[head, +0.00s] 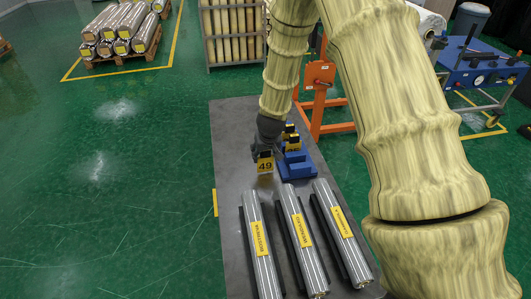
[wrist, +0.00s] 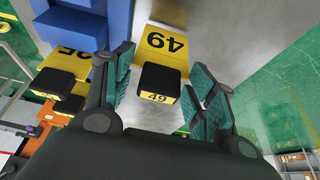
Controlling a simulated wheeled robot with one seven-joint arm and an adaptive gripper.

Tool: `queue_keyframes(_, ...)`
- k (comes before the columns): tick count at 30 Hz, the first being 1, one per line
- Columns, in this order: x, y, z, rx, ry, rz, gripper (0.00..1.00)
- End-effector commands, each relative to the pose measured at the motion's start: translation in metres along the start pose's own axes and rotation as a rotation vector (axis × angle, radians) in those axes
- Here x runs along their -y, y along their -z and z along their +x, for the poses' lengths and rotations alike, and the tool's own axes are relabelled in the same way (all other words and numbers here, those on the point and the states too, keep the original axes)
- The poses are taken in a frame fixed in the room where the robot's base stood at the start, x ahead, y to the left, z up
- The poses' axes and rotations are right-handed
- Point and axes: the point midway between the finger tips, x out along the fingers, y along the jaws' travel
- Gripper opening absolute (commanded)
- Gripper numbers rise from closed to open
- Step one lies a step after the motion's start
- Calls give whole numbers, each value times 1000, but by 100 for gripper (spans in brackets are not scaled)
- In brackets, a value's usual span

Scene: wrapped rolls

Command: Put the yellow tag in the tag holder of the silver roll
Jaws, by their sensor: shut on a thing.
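My gripper (head: 264,150) is shut on a yellow tag (head: 265,166) marked 49, near the front left of a blue stepped rack. In the wrist view, the yellow tag (wrist: 165,43) and its black block (wrist: 158,80) sit between the green-padded fingers of my gripper (wrist: 160,88). Three silver-grey rolls lie side by side on the grey table: a left roll (head: 266,271), a middle roll (head: 313,267) and a right roll (head: 356,262). I cannot make out a tag holder.
The blue rack (head: 297,168) holds other yellow tags with black blocks (head: 291,139). The grey table (head: 232,130) is clear left of the rack. An orange stand (head: 318,95) is behind it. Wrapped rolls lie on a pallet (head: 120,58) far left.

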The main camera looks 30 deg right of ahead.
Motion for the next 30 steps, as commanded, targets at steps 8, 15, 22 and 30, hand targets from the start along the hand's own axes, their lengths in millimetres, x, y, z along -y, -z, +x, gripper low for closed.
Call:
queue_keyframes(8,0,-3,6,0,0,1,33)
queue_keyframes(15,0,-4,9,0,0,1,60)
queue_keyframes(22,0,-4,8,0,0,1,78)
queue_keyframes(30,0,-2,5,0,0,1,78)
